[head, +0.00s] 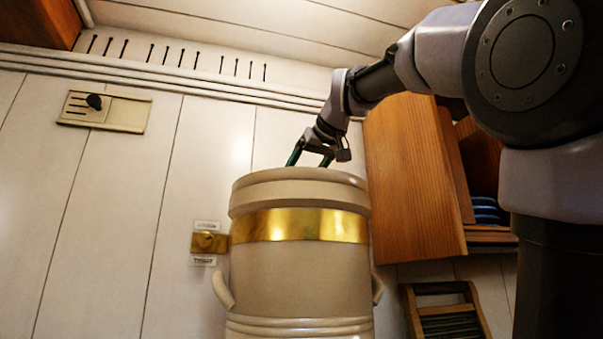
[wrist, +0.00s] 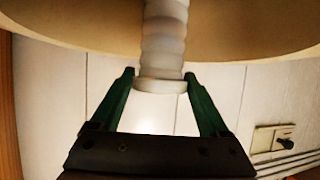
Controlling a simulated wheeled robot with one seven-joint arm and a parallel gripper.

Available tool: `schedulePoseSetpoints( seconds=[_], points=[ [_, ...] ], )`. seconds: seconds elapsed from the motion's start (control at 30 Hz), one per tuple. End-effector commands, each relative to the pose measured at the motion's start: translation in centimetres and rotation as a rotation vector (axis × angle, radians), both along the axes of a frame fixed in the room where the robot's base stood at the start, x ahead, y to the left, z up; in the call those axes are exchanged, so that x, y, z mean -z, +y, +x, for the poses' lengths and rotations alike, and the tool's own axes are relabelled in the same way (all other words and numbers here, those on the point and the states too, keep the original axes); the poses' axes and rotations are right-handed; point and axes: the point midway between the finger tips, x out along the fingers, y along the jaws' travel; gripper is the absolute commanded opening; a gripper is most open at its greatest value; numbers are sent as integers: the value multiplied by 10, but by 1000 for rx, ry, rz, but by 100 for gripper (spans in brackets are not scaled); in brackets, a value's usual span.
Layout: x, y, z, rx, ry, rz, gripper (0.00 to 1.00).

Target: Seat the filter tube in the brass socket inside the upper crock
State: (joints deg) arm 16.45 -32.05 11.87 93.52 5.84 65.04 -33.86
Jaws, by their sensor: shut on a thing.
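The filter tube (wrist: 164,38) is pale and ribbed, with a round flange (wrist: 160,86) at its near end. My gripper (wrist: 159,79) is shut on the flange, one green finger on each side. The tube runs from the fingers towards the top of the wrist view, across the crock's tan wall (wrist: 80,40), and its far end is out of frame. The brass socket is not visible in either view.
A gold band (head: 300,226) circles the crock, which has side handles (head: 222,291). A brass fitting with labels (head: 208,242) is on the wall at its left. An open wooden cabinet (head: 415,180) stands close on the right. A switch plate (head: 105,111) is on the wall.

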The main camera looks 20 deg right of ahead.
Motion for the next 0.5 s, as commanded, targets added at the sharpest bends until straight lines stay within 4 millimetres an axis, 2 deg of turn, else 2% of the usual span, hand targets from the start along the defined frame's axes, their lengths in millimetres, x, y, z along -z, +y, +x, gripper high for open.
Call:
schedulePoseSetpoints(
  seconds=[0.5],
  points=[
    [10, 0, 0, -1, -1, 0, 12]
  ],
)
